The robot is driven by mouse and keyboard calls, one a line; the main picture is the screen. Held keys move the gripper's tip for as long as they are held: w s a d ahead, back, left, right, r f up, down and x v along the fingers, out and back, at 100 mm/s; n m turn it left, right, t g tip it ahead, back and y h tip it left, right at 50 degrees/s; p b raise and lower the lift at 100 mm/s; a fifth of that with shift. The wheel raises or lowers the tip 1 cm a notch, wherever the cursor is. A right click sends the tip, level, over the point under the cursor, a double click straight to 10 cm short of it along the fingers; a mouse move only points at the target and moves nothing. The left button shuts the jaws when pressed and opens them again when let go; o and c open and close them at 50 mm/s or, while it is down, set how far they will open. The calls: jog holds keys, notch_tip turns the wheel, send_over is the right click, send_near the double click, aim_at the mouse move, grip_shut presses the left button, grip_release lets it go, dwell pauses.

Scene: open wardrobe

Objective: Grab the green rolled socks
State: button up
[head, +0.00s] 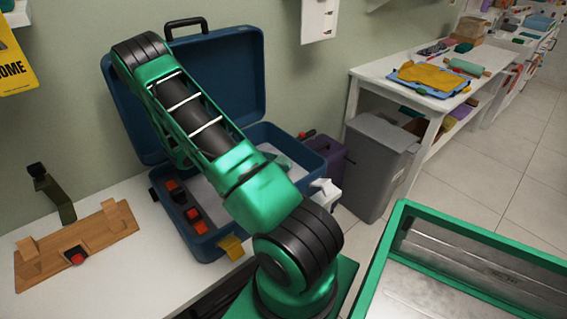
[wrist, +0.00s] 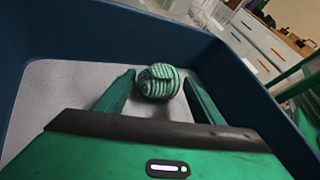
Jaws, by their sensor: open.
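The green rolled socks (wrist: 158,82) are a ribbed, striped ball lying on the pale grey floor of the open blue suitcase (head: 242,85). In the wrist view, my gripper (wrist: 159,78) is open, with one finger on each side of the socks. A small gap shows between the socks and each finger. The suitcase wall (wrist: 85,35) rises behind the socks. In the head view, my arm crosses in front of the suitcase and covers much of its inside. A small teal patch (head: 281,161) shows there, and I cannot tell whether it is the socks or my gripper.
Red and black items (head: 185,205) lie along the suitcase's left side. A wooden rack (head: 100,232) stands left on the white surface. A purple box (head: 325,158) and grey bin (head: 375,165) stand right of the suitcase. A green-rimmed tray (head: 480,240) is at front right.

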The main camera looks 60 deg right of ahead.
jog(key=shift+s+d+f, duration=0.2)
jog(key=shift+s+d, duration=0.1)
jog(key=c, duration=0.7)
jog(key=shift+r, duration=0.15)
